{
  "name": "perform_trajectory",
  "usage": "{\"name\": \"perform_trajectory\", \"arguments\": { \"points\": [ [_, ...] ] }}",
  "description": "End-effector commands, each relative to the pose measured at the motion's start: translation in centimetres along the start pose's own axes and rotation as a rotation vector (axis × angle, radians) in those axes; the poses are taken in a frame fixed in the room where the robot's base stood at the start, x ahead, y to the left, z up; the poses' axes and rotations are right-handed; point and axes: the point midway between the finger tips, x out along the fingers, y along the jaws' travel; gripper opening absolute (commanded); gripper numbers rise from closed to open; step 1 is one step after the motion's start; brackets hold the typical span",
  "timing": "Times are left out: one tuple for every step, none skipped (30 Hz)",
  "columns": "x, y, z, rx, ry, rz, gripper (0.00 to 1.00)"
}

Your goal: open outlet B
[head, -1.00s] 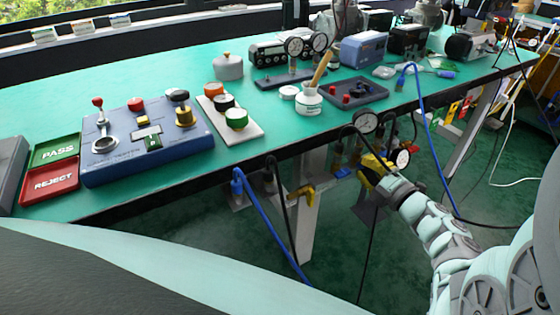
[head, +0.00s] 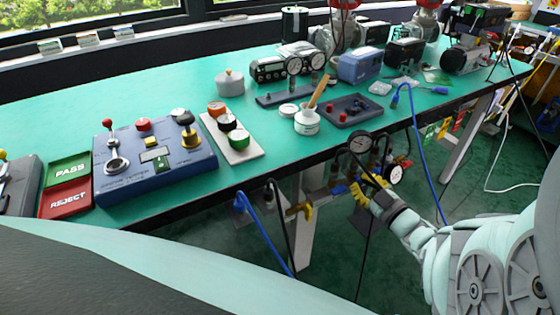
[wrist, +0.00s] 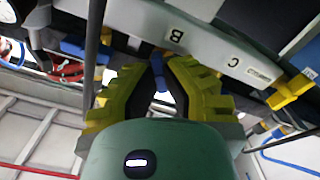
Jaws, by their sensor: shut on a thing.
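Under the bench edge, a pale rail (wrist: 215,50) carries labels B and C in the wrist view. A blue handle (wrist: 160,78) sits just below the letter B, between my gripper's yellow ribbed fingers. My gripper (wrist: 161,66) is closed on this handle, its fingertips hiding part of it. A yellow handle (wrist: 290,92) is at the C end, right of my gripper. Another blue part (wrist: 74,47) is to the left.
The green bench (head: 60,110) holds a blue control box (head: 155,165), PASS and REJECT trays and several instruments. A blue hose (head: 425,150) and dark cables hang near my arm. A yellow-handled fitting (head: 300,210) and a bench leg stand left of my gripper.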

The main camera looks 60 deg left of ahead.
Motion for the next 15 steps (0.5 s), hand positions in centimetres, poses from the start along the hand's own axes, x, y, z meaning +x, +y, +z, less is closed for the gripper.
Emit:
{"name": "perform_trajectory", "arguments": {
  "points": [
    [-0.08, -0.12, 0.23, 0.028, -0.009, -0.002, 0.00],
    [-0.10, -0.14, 0.25, 0.041, -0.010, -0.002, 0.00],
    [-0.10, -0.16, 0.25, 0.060, -0.010, -0.002, 0.00],
    [-0.09, -0.16, 0.24, 0.073, -0.009, -0.002, 0.00],
    [-0.08, -0.15, 0.22, 0.085, -0.009, -0.003, 0.00],
    [-0.06, -0.12, 0.21, 0.103, -0.008, -0.002, 0.00],
    [-0.05, -0.11, 0.21, 0.118, -0.008, -0.002, 0.00],
    [-0.03, -0.10, 0.21, 0.133, -0.008, -0.002, 0.00],
    [0.02, -0.02, 0.19, 0.151, -0.008, -0.001, 0.00],
    [-0.03, -0.02, 0.24, 0.165, -0.010, 0.001, 0.00],
    [-0.10, -0.07, 0.31, 0.180, -0.012, 0.001, 0.00],
    [-0.12, -0.02, 0.31, 0.196, -0.011, 0.002, 0.00],
    [-0.10, 0.03, 0.27, 0.208, -0.010, 0.002, 0.00],
    [-0.08, 0.02, 0.25, 0.221, -0.009, 0.002, 0.00],
    [-0.10, 0.00, 0.26, 0.238, -0.009, 0.002, 0.00]
  ]
}}
